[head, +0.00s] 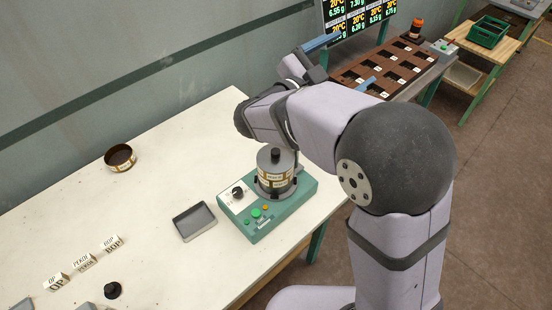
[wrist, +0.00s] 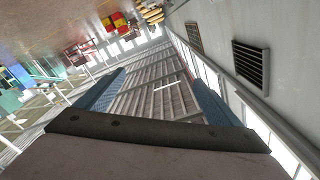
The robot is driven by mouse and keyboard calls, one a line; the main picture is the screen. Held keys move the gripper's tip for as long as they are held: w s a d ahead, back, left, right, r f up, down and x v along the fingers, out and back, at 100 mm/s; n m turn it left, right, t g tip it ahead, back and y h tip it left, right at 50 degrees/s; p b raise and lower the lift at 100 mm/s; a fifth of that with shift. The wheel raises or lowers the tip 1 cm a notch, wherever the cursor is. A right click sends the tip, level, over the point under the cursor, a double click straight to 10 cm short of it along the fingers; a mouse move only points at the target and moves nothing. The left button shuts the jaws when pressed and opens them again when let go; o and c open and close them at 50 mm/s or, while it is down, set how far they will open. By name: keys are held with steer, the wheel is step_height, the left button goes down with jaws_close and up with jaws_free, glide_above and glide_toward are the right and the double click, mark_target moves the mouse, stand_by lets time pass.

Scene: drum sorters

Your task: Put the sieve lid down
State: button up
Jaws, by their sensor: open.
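The sieve lid (head: 266,160), grey with a black knob, sits level on top of the sieve stack (head: 272,180). The stack stands upright on the green shaker (head: 254,228) near the table's right edge. My gripper (head: 355,58) is raised beyond the stack, up and to the right in the head view, well apart from the lid. Its two blue fingers are spread. The wrist view shows my gripper (wrist: 158,76) with nothing between the fingers; it faces the far room, and no lid is in that view.
A round labelled sieve (head: 121,160) and a grey tray (head: 195,222) lie on the pale table (head: 150,200). Several small label blocks (head: 84,262) and a black knobbed piece (head: 112,290) are at lower left. A brown compartment rack (head: 392,66) stands behind my arm.

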steer(key=w+a+r+n+t+y, duration=0.6)
steer(key=a+r+n+y, duration=0.1)
steer(key=a+r+y, duration=0.15)
steer(key=s+a+f+n+g+y, duration=0.1)
steer(key=a+f+n+g+y, duration=0.2)
steer(key=a+n+y, duration=0.65)
steer(key=n+g+h, duration=0.1)
steer(key=g+h, duration=0.3)
steer(key=g, duration=0.7)
glide_above(276, 156)
steer(key=s, duration=0.2)
steer(key=f, duration=2.1)
steer(key=shift+w+d+f, duration=0.1)
steer(key=shift+d+f, duration=0.1)
steer(key=shift+d, duration=0.1)
steer(key=shift+f, duration=0.1)
